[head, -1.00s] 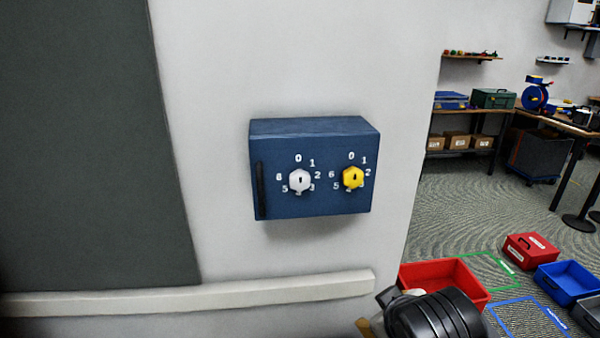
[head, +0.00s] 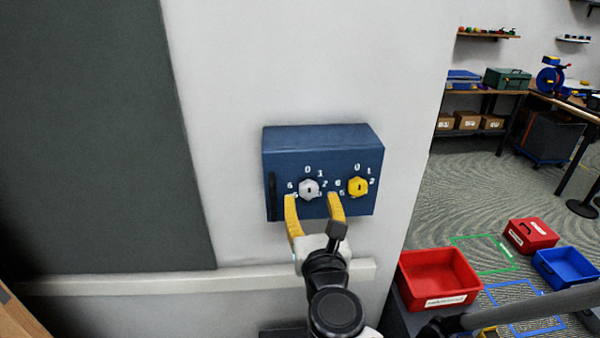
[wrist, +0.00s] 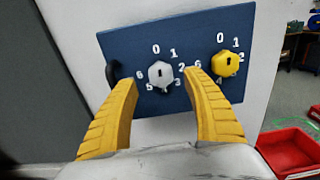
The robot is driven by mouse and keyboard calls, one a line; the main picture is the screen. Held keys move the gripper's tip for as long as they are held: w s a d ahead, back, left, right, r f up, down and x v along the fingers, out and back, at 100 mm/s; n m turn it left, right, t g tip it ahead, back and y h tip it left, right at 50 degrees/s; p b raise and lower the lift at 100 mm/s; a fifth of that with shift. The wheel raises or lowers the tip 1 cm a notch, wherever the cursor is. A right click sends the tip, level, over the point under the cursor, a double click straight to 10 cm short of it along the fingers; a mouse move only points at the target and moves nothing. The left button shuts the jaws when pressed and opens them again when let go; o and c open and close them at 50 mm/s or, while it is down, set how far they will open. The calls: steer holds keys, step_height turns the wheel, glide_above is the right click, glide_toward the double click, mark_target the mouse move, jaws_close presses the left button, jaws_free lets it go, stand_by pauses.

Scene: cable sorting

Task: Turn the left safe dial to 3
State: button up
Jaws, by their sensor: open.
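A blue safe (head: 325,139) is mounted on the pale wall. The right dial (head: 358,187) is yellow, also in the wrist view (wrist: 225,64). My gripper (head: 313,198) is open, its yellow fingers in front of the safe. In the wrist view my gripper (wrist: 163,80) has one finger on each side of the left dial, and I see no contact with the knob.
A dark handle (head: 271,195) is at the safe's left edge. A pale rail (head: 120,283) runs along the wall below. A red bin (head: 438,275), a blue bin (head: 565,267) and a red box (head: 531,235) are at the right. The wall around the safe is clear.

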mark_target(309, 191)
steer(key=w, duration=0.5)
steer(key=shift+w+b, duration=0.1)
steer(key=shift+b, duration=0.2)
steer(key=shift+c, duration=0.2)
steer(key=c, duration=1.1)
